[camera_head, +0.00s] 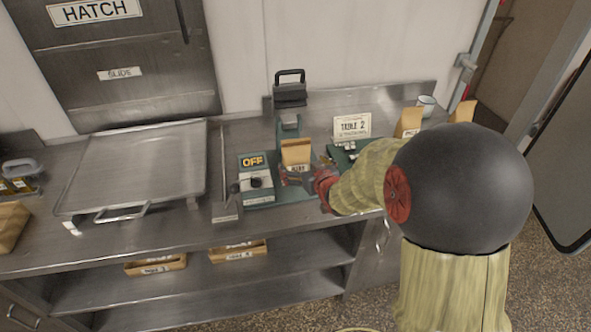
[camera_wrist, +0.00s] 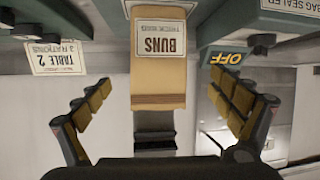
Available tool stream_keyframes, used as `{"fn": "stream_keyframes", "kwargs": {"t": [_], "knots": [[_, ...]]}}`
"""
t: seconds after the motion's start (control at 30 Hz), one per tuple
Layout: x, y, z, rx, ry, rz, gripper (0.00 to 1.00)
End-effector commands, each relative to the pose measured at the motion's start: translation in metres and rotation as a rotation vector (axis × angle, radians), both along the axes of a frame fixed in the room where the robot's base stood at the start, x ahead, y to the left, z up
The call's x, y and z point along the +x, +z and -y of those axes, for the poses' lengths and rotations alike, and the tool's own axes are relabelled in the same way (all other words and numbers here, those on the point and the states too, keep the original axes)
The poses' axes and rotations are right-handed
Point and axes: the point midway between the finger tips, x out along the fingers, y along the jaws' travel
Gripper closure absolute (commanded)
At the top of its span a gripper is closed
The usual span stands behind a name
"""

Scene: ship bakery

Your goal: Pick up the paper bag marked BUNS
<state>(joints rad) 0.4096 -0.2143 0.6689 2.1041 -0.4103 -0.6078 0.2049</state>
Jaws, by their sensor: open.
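The paper bag marked BUNS (camera_head: 296,153) stands upright on the green bag sealer (camera_head: 261,198), under its black-handled head. In the wrist view, which is upside down, the brown bag (camera_wrist: 158,75) and its white BUNS label show clearly. My gripper (camera_head: 297,178) is in front of the bag's lower part in the head view. In the wrist view my gripper (camera_wrist: 164,88) is open, with one finger on each side of the bag and gaps between. Whether the bag lies fully between the fingertips in depth is hard to tell.
An OFF sign (camera_head: 252,161) stands left of the bag. A large metal tray (camera_head: 140,165) fills the counter's left side.

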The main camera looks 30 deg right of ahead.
Motion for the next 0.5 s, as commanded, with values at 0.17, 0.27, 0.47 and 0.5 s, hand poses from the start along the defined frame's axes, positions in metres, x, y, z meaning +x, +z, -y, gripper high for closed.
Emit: {"fn": "stream_keyframes", "kwargs": {"t": [0.17, 0.27, 0.47, 0.5], "knots": [[0.014, -0.002, 0.001, 0.009, 0.000, 0.019, 0.06], [0.023, -0.007, 0.002, 0.009, 0.000, 0.018, 0.06], [0.043, -0.020, 0.008, 0.009, -0.001, 0.018, 0.06], [0.048, -0.023, 0.009, 0.009, -0.001, 0.018, 0.06]]}}
